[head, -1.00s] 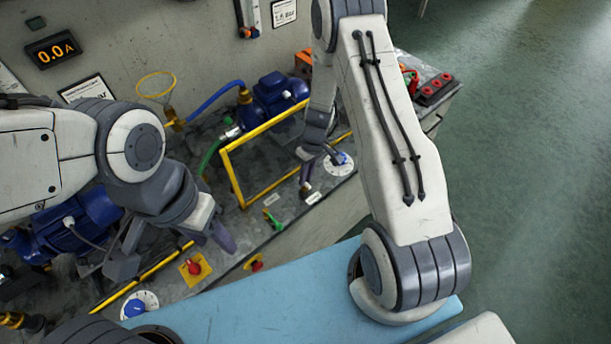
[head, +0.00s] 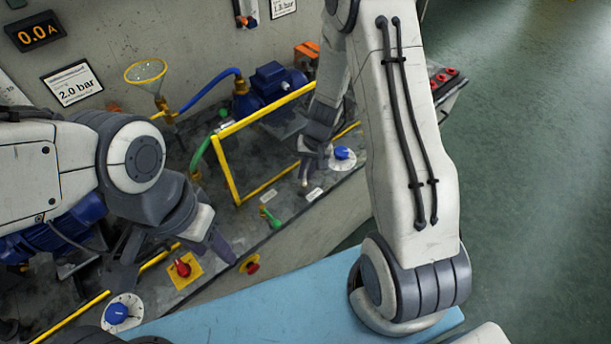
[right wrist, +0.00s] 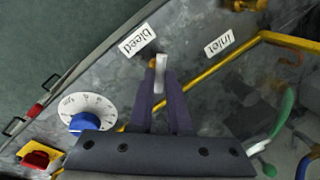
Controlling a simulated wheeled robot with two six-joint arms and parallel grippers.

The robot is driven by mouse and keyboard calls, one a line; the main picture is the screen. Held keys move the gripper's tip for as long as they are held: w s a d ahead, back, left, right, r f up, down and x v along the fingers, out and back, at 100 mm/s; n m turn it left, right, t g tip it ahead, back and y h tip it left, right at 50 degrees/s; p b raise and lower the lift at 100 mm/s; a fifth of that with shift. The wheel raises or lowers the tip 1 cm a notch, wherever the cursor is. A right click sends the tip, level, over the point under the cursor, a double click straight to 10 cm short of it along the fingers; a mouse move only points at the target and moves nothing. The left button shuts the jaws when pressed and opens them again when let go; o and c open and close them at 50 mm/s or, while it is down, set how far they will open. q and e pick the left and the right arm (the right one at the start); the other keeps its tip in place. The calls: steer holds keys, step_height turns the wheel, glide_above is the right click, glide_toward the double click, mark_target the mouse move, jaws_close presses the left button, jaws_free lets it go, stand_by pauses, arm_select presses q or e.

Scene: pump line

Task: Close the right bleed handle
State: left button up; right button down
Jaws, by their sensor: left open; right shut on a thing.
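The right bleed handle (right wrist: 159,74) is a small pale metal lever with a brass-coloured part at its base, beside the label "bleed" (right wrist: 137,39) in the right wrist view. My right gripper (right wrist: 161,82) is shut on this handle, one dark finger on each side. In the head view my right gripper (head: 305,182) is low over the bench edge, left of a blue-knobbed dial (head: 342,156), and the handle is too small to make out. My left gripper (head: 172,258) is open and empty above the bench, near a red switch on a yellow plate (head: 183,270).
A yellow frame (head: 228,170) stands left of my right gripper, near a green-handled valve (head: 271,217). A blue pump (head: 275,88) stands behind. A second blue-knobbed dial (head: 122,312) is at the front left. A light blue surface (head: 270,305) lies in front.

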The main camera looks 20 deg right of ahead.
steer(key=m+b, duration=0.1)
steer(key=m, duration=0.2)
steer(key=shift+s, duration=0.1)
steer(key=shift+a+m+t+b, duration=0.1)
steer(key=shift+m+t+b, duration=0.25)
steer(key=shift+m, duration=0.45)
steer(key=m, duration=0.2)
steer(key=shift+s+m+h, duration=0.1)
steer(key=shift+m+h, duration=0.2)
steer(key=shift+h, duration=0.1)
steer(key=shift+a+m+t, duration=0.1)
steer(key=shift+m+t, duration=0.15)
steer(key=shift+m, duration=1.15)
steer(key=c, duration=0.9)
jaws_free()
steer(key=shift+o, duration=0.2)
